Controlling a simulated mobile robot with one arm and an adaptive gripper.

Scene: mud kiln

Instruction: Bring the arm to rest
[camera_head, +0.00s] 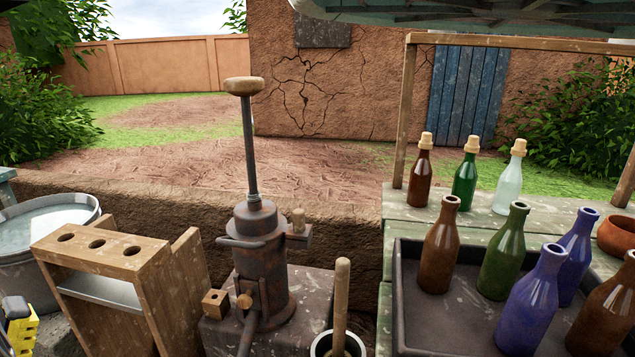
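A rusty press (262,270) with a tall handle stands in the middle, beside a wooden rack (100,262) with holes and a grey tub (38,240). A pot with a wooden stick (341,305) is in front. At right, a dark tray (425,325) holds several open bottles; 3 corked bottles stand behind.

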